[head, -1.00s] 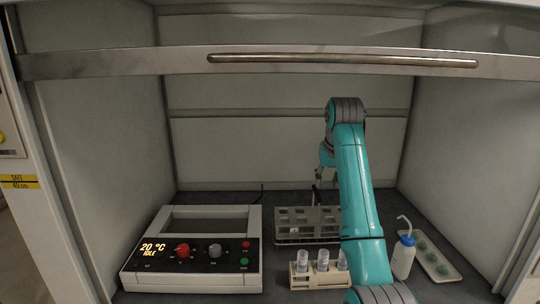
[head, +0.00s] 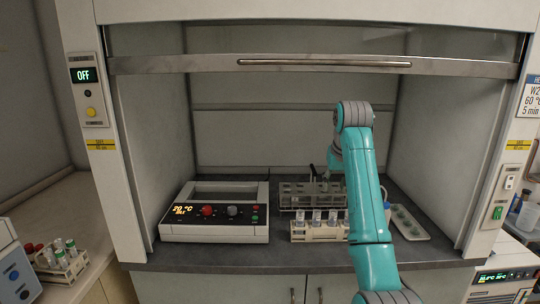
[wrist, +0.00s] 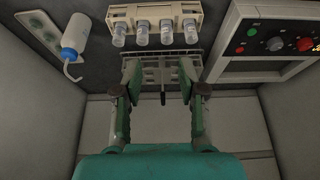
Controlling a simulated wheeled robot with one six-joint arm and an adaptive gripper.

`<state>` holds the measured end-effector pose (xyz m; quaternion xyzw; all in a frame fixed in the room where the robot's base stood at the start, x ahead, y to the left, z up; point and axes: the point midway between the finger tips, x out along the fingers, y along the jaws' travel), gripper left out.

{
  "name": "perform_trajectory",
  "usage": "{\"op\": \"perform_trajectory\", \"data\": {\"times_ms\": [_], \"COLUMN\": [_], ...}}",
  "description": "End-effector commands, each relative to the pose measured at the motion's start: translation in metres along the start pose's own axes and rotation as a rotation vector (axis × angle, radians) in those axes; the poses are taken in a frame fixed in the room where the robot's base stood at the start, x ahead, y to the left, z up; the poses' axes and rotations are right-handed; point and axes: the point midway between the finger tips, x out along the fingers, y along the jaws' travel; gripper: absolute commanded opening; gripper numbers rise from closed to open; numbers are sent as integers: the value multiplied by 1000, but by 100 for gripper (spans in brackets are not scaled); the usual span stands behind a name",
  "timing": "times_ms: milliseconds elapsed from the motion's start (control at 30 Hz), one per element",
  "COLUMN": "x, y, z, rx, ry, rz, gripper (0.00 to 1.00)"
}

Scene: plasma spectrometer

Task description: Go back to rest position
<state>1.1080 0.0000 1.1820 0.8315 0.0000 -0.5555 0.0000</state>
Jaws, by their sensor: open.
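My teal arm reaches into the fume hood in the head view. My gripper (wrist: 161,85) is open and empty in the wrist view, its two fingers apart over the grey metal rack (wrist: 160,74). That rack (head: 290,195) also shows in the head view, partly hidden by my arm. A beige rack (wrist: 153,14) with several clear capped tubes stands beside it; it also shows in the head view (head: 300,235). In the head view the fingertips are small and mostly hidden behind my arm.
A heater block (head: 215,232) reading 20 °C stands left of the racks. The raised sash (head: 300,63) crosses above my arm. Another tube rack (head: 62,264) stands on the left bench.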

Motion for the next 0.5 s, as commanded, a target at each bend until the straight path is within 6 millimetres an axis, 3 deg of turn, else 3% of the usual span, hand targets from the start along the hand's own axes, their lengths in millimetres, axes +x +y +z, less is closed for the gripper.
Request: {"op": "perform_trajectory", "data": {"times_ms": [267, 500], "x": [21, 54], "y": [0, 0], "z": [7, 19], "rx": [0, 0], "ry": [12, 33], "rz": [0, 0], "gripper": [41, 41]}}
